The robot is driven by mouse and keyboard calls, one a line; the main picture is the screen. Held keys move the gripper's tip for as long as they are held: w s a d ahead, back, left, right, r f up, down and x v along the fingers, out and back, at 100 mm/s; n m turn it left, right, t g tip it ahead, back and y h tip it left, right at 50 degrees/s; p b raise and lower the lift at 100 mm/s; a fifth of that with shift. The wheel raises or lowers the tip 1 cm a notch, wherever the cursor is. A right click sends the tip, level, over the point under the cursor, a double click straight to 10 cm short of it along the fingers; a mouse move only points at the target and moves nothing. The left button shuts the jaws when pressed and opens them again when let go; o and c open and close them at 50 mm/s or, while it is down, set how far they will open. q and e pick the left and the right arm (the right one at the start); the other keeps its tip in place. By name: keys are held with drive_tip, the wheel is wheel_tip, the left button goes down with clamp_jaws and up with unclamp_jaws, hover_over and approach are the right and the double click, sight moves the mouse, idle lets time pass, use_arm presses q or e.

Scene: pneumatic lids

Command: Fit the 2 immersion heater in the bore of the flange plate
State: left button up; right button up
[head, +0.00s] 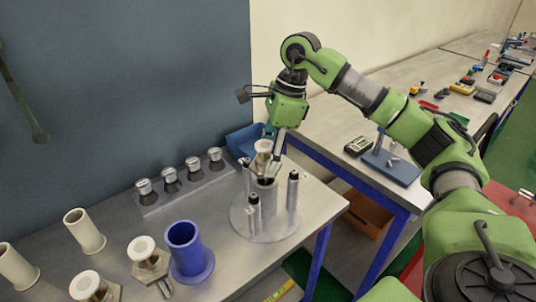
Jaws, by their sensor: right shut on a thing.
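The flange plate (242,222) is a round grey disc on the metal bench, with several upright posts and a central cylinder whose bore faces up. My right gripper (272,147) is shut on an immersion heater with a pale cap (263,146), over the central bore. Its lower end is partly hidden, so I cannot tell how far it sits in the bore. My left gripper is not in view.
A blue flanged cylinder (184,248) stands left of the plate. Two cream tubes, one here (85,231), stand at the left. A grey block (180,193) with several knobs lies behind. A blue bin (246,138) and a cluttered second bench (395,80) are beyond.

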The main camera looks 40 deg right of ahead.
drive_tip(key=shift+f+b, duration=1.2)
drive_tip(key=shift+f, duration=0.5)
drive_tip(key=o, duration=1.2)
drive_tip(key=shift+o, duration=0.2)
drive_tip(key=shift+p+v, duration=2.6)
drive_tip(key=shift+v, duration=0.9)
drive_tip(key=shift+s, duration=0.1)
drive_tip(key=shift+r, duration=0.1)
drive_tip(key=v, duration=1.1)
drive_tip(key=shift+r, duration=0.35)
